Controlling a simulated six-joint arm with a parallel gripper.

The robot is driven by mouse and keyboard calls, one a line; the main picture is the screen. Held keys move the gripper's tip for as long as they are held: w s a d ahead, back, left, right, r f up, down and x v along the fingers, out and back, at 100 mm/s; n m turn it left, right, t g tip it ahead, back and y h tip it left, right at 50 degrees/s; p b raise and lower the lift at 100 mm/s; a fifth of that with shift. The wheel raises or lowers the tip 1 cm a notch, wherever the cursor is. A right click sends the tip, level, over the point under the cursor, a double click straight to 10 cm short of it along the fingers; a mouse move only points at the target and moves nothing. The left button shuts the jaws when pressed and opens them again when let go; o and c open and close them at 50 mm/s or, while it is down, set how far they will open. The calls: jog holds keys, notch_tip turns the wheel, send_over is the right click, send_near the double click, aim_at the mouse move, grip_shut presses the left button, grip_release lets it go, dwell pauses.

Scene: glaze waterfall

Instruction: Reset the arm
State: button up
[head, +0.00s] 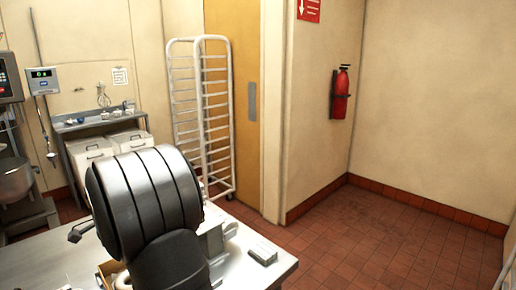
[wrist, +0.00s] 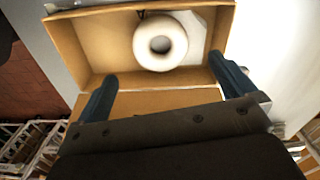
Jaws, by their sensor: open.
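My gripper (wrist: 168,92) shows in the wrist view with its two blue-grey fingers spread wide and nothing between them. Ahead of the fingers is an open cardboard box (wrist: 88,43). A white glazed ring-shaped donut (wrist: 160,42) lies inside the box, beyond the fingertips and apart from them. In the head view my dark arm fills the middle front and hides my gripper and much of the table.
A pale table (head: 50,262) is in front. A small grey box-shaped item (head: 263,256) lies near its right edge. A white rack (head: 200,110) stands behind, and a fire extinguisher (head: 341,92) hangs on the wall. The tiled floor at right is clear.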

notch_tip(320, 180, down, 8)
jog(key=shift+f, duration=0.1)
notch_tip(320, 180, up, 11)
jog(key=s+d+n, duration=0.1)
jog(key=s+n, duration=0.2)
jog(key=n, duration=0.4)
jog(key=s+d+n, duration=0.1)
jog(key=s+n, duration=0.3)
jog(key=n, duration=0.4)
jog(key=s+d+n, duration=0.1)
jog(key=s+n, duration=0.3)
jog(key=n, duration=0.3)
jog(key=shift+s+n, duration=0.2)
jog(key=shift+n, duration=0.2)
jog(key=shift+s+d+n, duration=0.15)
jog(key=shift+s+n, duration=0.3)
jog(key=shift+n, duration=0.45)
jog(key=shift+s+d+n, duration=0.15)
jog(key=shift+s+n, duration=0.25)
jog(key=shift+n, duration=0.5)
